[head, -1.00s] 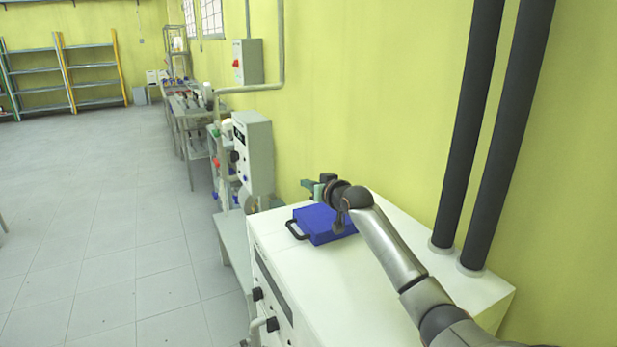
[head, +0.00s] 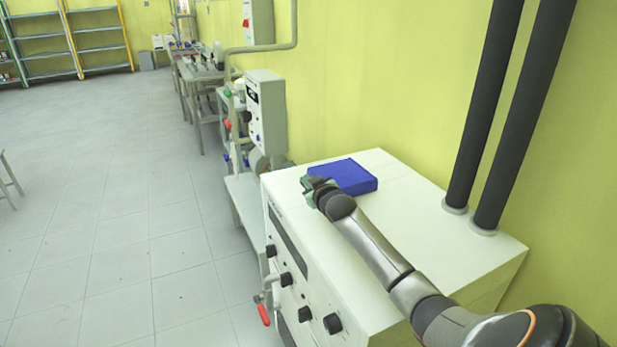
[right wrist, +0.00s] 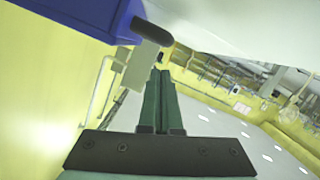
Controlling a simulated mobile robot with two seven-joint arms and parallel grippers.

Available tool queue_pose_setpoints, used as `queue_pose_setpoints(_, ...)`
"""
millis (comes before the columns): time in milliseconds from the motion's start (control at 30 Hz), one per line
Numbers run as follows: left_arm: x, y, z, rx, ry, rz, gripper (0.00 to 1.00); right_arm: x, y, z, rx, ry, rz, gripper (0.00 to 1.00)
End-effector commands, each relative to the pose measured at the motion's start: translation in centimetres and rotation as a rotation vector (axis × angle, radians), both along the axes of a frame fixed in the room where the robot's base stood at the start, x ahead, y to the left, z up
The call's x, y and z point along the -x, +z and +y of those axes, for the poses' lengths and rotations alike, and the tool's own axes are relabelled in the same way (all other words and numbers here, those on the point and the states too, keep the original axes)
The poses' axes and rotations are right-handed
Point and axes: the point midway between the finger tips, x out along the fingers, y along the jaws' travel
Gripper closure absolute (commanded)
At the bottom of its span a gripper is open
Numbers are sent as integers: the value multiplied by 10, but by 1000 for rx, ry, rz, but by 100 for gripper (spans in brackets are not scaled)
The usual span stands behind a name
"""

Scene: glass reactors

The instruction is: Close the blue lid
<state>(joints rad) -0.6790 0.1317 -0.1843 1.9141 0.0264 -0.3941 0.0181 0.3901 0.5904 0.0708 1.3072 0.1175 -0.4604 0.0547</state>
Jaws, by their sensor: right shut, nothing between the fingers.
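The blue lid (head: 352,176) lies flat on top of the white cabinet, near its far left part. My right gripper (head: 308,183) is at the lid's left side, above the cabinet's front edge, and it is shut and empty. My own wrist hides the lid's handle in the head view. In the right wrist view, the blue lid (right wrist: 70,12) fills the upper left corner, with the black end of its handle (right wrist: 152,32) just beyond the shut fingertips (right wrist: 158,74). I cannot tell whether they touch. My left gripper is not in view.
The white cabinet (head: 460,240) has black knobs and a red-handled valve (head: 264,314) on its front. Two dark vertical pipes (head: 484,110) rise at its right rear. A grey instrument (head: 266,110) stands beyond the cabinet. The floor to the left is open.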

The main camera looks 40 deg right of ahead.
Motion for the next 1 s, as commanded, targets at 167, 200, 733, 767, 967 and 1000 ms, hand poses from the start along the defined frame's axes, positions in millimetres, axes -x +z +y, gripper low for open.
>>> queue_pose_setpoints(167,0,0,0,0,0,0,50,0,-2,0,-1,-1,1,100)
queue_pose_setpoints(200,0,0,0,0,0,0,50,0,-2,0,-2,-1,0,100)
queue_pose_setpoints(733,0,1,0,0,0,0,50,10,0,4,-3,0,1,100)
queue_pose_setpoints(767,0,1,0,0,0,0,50,13,0,6,-2,0,0,100)
queue_pose_setpoints(967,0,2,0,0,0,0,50,38,6,16,-1,0,2,100)
queue_pose_setpoints(1000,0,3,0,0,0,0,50,43,8,18,-1,1,1,100)
